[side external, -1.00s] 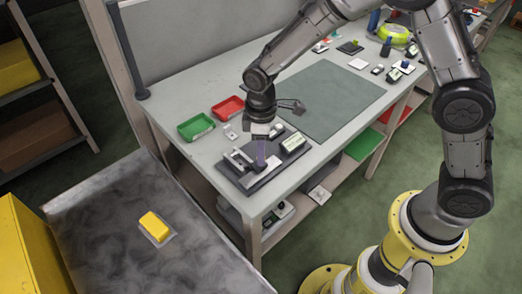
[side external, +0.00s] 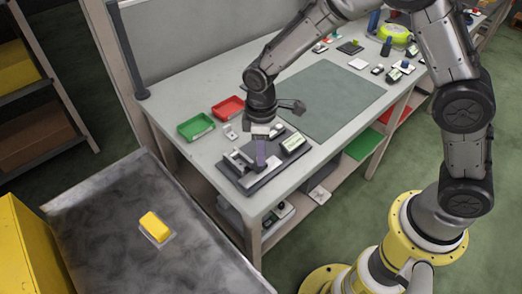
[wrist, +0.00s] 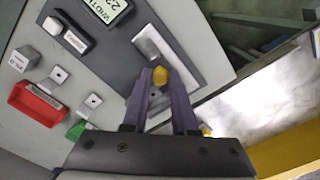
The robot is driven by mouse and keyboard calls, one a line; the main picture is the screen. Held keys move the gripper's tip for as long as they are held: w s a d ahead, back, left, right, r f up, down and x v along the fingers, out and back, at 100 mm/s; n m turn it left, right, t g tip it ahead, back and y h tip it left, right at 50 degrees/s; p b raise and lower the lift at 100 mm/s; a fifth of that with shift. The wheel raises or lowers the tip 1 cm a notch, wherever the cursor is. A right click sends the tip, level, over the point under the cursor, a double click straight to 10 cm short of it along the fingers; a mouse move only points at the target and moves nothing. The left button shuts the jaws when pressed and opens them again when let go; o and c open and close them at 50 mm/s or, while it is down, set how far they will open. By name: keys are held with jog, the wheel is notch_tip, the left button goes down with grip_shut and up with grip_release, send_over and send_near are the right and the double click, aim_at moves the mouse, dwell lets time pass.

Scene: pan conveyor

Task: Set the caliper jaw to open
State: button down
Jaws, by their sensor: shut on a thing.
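The caliper fixture is a dark base plate (side external: 249,187) at the near left corner of the table, with light metal jaw pieces (side external: 236,158) and a display box (side external: 293,142). The display also shows in the wrist view (wrist: 103,10), its text cut off. My gripper (side external: 260,163) points down over the plate. In the wrist view its two purple fingers (wrist: 160,88) are shut on a small yellow knob (wrist: 160,74), beside a long pale metal bar (wrist: 158,48). The fingers hide most of what lies under the knob. I cannot tell how wide the jaw stands.
A green tray (side external: 195,127) and a red tray (side external: 228,108) stand behind the fixture. A large grey-green mat (side external: 330,100) lies to its right, mostly clear. A yellow block (side external: 155,227) sits on the mottled grey surface (side external: 110,215) at the left, below the table.

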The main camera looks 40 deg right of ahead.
jog(key=shift+r, duration=0.1)
dwell(0.3)
jog(key=shift+d, duration=2.05)
jog(key=c, duration=0.7)
grip_release()
notch_tip(320, 180, up, 14)
jog(key=shift+f, duration=0.1)
